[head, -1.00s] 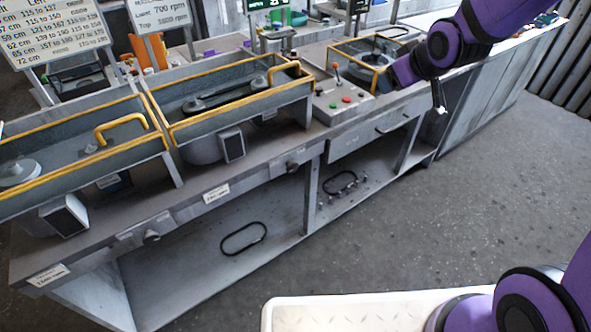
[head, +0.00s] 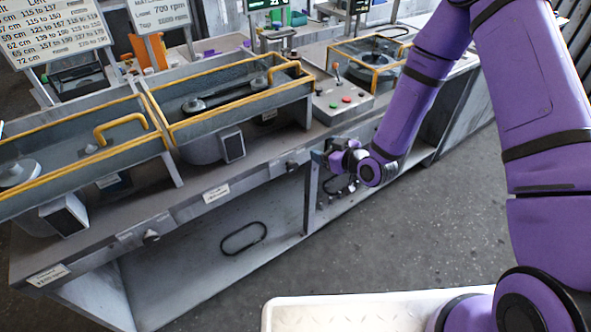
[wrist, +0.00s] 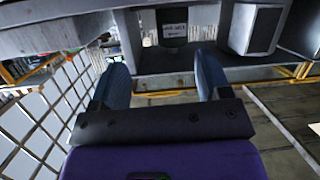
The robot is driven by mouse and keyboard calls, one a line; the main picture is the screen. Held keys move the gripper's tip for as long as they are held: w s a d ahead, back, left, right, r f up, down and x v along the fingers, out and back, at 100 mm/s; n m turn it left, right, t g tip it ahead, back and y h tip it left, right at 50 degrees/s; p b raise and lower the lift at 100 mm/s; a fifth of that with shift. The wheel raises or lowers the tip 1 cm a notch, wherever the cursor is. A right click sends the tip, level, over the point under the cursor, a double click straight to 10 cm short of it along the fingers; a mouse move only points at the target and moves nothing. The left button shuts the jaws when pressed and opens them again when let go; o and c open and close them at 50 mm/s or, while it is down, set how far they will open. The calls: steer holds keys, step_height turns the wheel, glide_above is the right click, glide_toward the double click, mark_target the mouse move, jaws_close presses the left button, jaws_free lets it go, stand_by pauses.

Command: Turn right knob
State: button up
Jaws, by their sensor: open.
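The right knob (head: 291,166) is a small dark knob on a plate on the bench's front edge, below the right yellow-railed housing. My gripper (head: 320,157) is just to the right of this knob in the head view, apart from it, at about the height of the bench edge. In the wrist view my gripper (wrist: 163,72) shows two blue fingers spread wide with nothing between them. I cannot clearly make out the knob in the wrist view. A second knob (head: 151,236) sits further left on the same front edge.
The yellow-railed housings (head: 235,100) stand on the bench above the knobs. A control box (head: 342,102) with a lever and buttons is to their right. The shelf below holds a black belt loop (head: 243,238). The floor in front is clear.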

mark_target(294, 168)
steer(key=s+a+f+m+t+y, duration=0.1)
steer(key=s+a+f+m+t, duration=0.25)
steer(key=s+f, duration=0.5)
steer(key=shift+n, duration=0.25)
steer(key=x, duration=0.7)
steer(key=d+f+x, duration=0.1)
steer(key=x, duration=0.3)
steer(key=shift+w+a+f, duration=0.1)
steer(key=shift+w+a, duration=0.05)
steer(key=shift+w, duration=0.35)
steer(key=c, duration=0.9)
